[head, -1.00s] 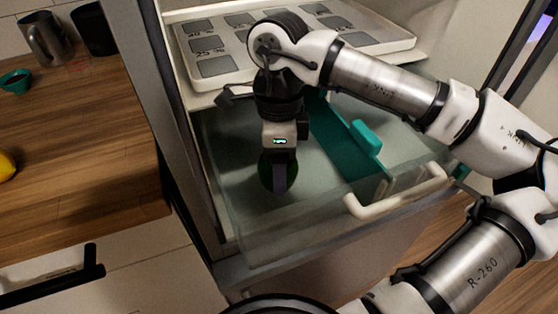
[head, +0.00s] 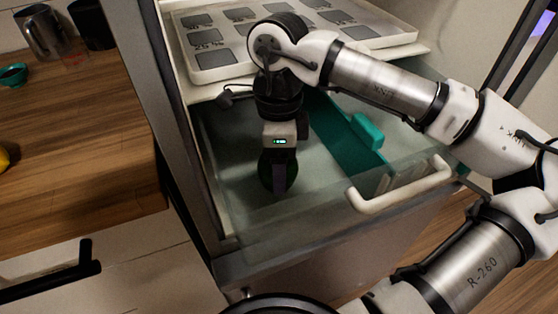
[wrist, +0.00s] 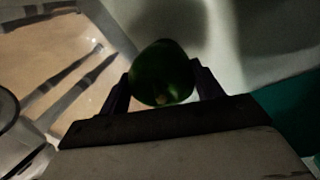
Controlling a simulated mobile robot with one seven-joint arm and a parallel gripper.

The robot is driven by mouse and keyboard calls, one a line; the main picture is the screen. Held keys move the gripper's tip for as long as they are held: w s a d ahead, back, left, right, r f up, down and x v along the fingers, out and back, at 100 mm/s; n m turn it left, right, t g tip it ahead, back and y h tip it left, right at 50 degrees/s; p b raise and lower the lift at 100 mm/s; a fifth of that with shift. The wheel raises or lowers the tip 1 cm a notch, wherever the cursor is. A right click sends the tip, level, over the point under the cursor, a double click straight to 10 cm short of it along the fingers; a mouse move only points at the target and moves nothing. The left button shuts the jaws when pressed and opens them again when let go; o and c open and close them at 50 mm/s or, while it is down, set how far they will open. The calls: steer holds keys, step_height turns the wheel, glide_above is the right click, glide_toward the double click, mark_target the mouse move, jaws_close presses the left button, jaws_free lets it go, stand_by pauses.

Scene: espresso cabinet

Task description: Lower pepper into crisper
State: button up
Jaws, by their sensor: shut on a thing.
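A dark green pepper (wrist: 163,72) sits between the two fingers of my gripper (wrist: 162,84) in the wrist view, and the gripper is shut on it. In the head view my gripper (head: 279,180) points down inside the open clear crisper drawer (head: 235,232), left of its teal divider (head: 340,135). The pepper (head: 266,174) shows only partly there, behind the fingers. I cannot tell whether the pepper touches the drawer floor.
The drawer's pale handle (head: 402,190) is at its front right. A white tray with grey squares (head: 215,62) lies on the shelf above. A wooden counter (head: 80,150) with a metal mug (head: 42,35) and a teal cup (head: 14,75) stands to the left.

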steer(key=shift+f+b, duration=1.05)
steer(key=shift+f, duration=0.15)
stand_by(0.3)
steer(key=o, duration=1.1)
steer(key=shift+r, duration=0.15)
